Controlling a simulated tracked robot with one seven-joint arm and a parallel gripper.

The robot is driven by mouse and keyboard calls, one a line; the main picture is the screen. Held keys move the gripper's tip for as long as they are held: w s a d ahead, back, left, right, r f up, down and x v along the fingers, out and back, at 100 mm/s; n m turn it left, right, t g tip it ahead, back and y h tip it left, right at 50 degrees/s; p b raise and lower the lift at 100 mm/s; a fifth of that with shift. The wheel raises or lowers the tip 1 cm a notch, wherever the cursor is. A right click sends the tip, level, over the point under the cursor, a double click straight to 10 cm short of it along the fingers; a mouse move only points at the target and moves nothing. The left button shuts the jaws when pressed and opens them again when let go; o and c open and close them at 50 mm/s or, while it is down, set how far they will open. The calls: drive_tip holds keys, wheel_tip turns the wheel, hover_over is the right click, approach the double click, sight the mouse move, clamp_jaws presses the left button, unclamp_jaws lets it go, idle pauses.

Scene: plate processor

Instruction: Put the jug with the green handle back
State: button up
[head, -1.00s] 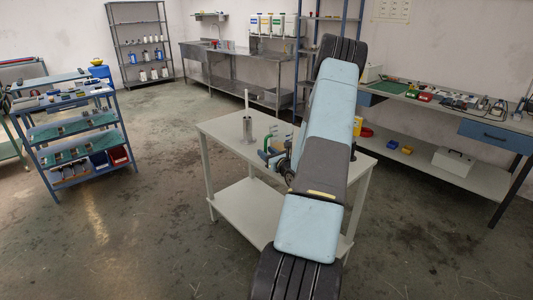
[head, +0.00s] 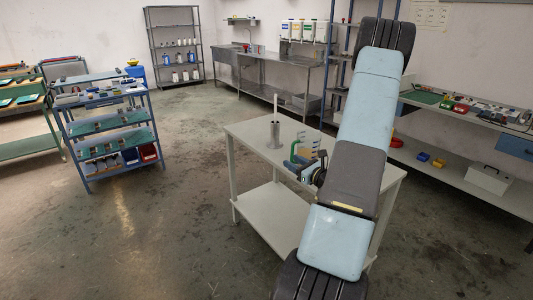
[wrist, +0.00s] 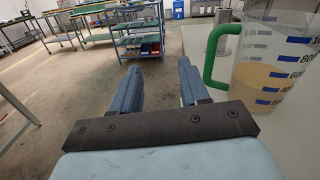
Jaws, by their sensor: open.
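The jug with the green handle (wrist: 283,62) is clear, with blue markings and some yellowish liquid, at the right of the wrist view. Its green handle (wrist: 212,58) faces left. In the head view, the handle (head: 295,152) shows beside my arm on the pale table (head: 250,129), and the clear body is hard to make out. My gripper (wrist: 158,76) is open, with nothing between its fingers. The jug is apart from the fingers, to their right in the wrist view. In the head view, my gripper (head: 309,172) is low over the table and partly hidden by my arm.
A metal cylinder with a pale rod (head: 275,131) stands on the table, left of the jug. A blue shelf cart (head: 108,132) is at left. A sink bench (head: 262,61) and a rack (head: 176,51) stand at the back. A workbench (head: 462,162) is at right. Floor left of the table is clear.

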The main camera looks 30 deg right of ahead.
drive_tip(key=s+a+r+n+g+y, duration=0.2)
drive_tip(key=a+r+n+g+y, duration=0.25)
drive_tip(key=a, duration=0.45)
drive_tip(key=s+a+r+n+g+y, duration=0.1)
drive_tip(key=s+a+r+n+g, duration=0.1)
drive_tip(key=a+r+n+g, duration=0.45)
drive_tip(key=s+a+r+n+g+y, duration=0.1)
drive_tip(key=a+r+n+y, duration=0.25)
drive_tip(key=a+n, duration=0.65)
drive_tip(key=s+a+r+n+g+h, duration=0.2)
drive_tip(key=s+a+r+n+h, duration=0.15)
drive_tip(key=s, duration=0.35)
drive_tip(key=s+a+r+n+g+h, duration=0.1)
drive_tip(key=s+a+r+n+h, duration=0.3)
drive_tip(key=s, duration=0.4)
drive_tip(key=s+r+n+t+h, duration=0.1)
drive_tip(key=s+d+r+n+t+h, duration=0.1)
drive_tip(key=n+h, duration=0.1)
drive_tip(key=s+d+r+n+h, duration=0.1)
drive_tip(key=s+r, duration=0.1)
drive_tip(key=shift+n+t, duration=0.35)
drive_tip(key=shift+t, duration=0.05)
drive_tip(key=shift+s+a, duration=0.1)
drive_tip(key=shift+s, duration=0.05)
